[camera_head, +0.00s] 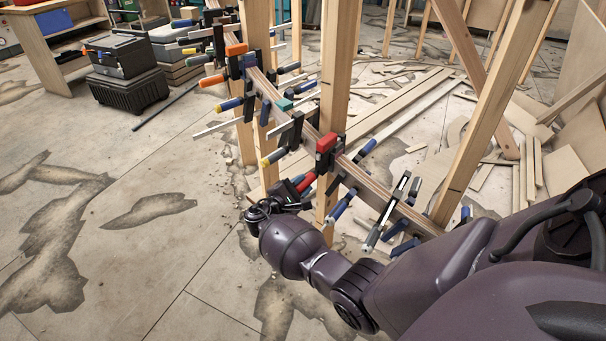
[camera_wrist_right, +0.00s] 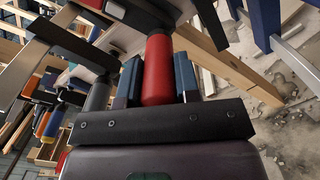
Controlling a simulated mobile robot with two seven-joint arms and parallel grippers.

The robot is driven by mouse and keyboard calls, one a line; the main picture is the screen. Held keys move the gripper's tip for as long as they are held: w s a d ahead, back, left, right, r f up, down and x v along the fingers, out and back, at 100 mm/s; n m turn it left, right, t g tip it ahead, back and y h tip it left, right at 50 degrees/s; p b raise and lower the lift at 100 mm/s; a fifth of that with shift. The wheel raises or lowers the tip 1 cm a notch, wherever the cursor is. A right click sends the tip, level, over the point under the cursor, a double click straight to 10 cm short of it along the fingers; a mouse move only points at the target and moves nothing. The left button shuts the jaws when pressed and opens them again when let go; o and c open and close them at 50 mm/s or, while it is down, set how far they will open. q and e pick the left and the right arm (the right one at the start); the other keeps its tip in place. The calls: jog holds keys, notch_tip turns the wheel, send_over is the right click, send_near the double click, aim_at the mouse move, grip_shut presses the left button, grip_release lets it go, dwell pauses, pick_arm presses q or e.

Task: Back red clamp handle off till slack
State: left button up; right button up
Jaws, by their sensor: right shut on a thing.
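The red clamp handle (camera_head: 306,182) sticks out toward me from a clamp with a red-topped bar (camera_head: 326,143), fixed on the curved wooden stringer (camera_head: 372,186). In the right wrist view the red handle (camera_wrist_right: 158,66) stands between the two dark blue finger pads. My right gripper (camera_head: 297,187) is shut on this handle; its fingers show on both sides of it in the right wrist view (camera_wrist_right: 158,84). The screw end of the clamp is hidden, so I cannot tell how tight it is. My left gripper is not in view.
Several other clamps with orange (camera_head: 211,81), blue and yellow handles line the stringer on both sides. Upright wooden posts (camera_head: 336,70) stand close behind and beside my right gripper. Loose boards (camera_head: 400,113) lie beyond. The floor at the left is open up to black toolboxes (camera_head: 127,88).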

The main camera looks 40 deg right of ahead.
jog(key=shift+r+n, duration=0.2)
jog(key=shift+n, duration=0.7)
jog(key=shift+n+p, duration=0.4)
jog(key=shift+n, duration=1)
jog(key=shift+n+p, duration=0.5)
jog(key=shift+n, duration=0.4)
jog(key=n+p, duration=0.1)
jog(key=n, duration=0.3)
jog(key=shift+s+n, duration=0.1)
jog(key=shift+n, duration=0.3)
jog(key=n, duration=0.4)
jog(key=shift+f+p, duration=0.1)
jog(key=shift+p, duration=0.25)
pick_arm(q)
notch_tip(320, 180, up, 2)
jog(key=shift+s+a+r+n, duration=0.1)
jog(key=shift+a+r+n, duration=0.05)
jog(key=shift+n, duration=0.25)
pick_arm(e)
jog(key=n, duration=0.6)
jog(key=shift+s, duration=0.15)
jog(key=shift+n, duration=0.3)
